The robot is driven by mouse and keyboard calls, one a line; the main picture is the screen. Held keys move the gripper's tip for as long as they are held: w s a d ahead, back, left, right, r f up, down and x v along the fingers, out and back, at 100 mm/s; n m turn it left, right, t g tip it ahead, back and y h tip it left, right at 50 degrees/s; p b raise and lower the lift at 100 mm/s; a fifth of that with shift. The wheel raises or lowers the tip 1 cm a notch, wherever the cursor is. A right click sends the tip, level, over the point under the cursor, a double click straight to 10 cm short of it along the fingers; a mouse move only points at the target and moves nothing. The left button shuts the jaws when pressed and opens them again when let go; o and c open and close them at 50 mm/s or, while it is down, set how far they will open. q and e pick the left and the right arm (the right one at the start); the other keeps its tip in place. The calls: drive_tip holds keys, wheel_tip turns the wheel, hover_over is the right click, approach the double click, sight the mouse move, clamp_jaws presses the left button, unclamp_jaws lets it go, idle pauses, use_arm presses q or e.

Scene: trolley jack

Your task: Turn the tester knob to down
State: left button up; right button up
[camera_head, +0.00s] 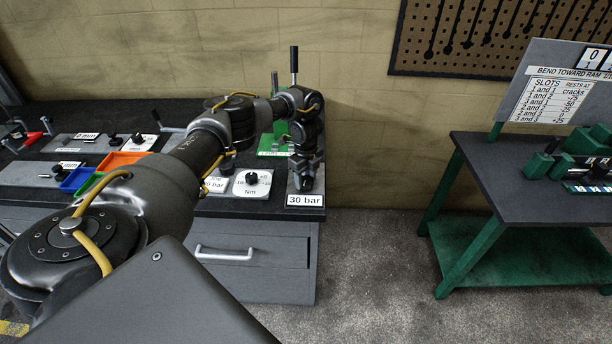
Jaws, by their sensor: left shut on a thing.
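My left gripper (304,178) points down at the right end of the grey workbench, over a small grey plate behind the "30 bar" label (305,200). It is shut on a dark knob on that plate, and its fingers hide most of the knob. Which way the knob points cannot be made out. A green unit (270,146) with upright levers stands just behind my gripper and is partly covered by my wrist. My right gripper is out of view.
A dial plate marked "Nm" (252,190) lies just left of the gripper. Orange (117,160), blue and green bins and other fittings sit further left. A drawer handle (224,255) juts from the bench front. A green-legged table (520,200) stands right, across clear floor.

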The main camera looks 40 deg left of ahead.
sight(306, 180)
use_arm(q)
drive_tip(key=shift+n, duration=0.3)
drive_tip(key=o, duration=1)
drive_tip(key=shift+r, duration=0.1)
drive_tip(key=shift+c, duration=0.2)
wheel_tip(306, 180, up, 11)
drive_tip(key=p, duration=0.1)
drive_tip(key=shift+f, duration=0.2)
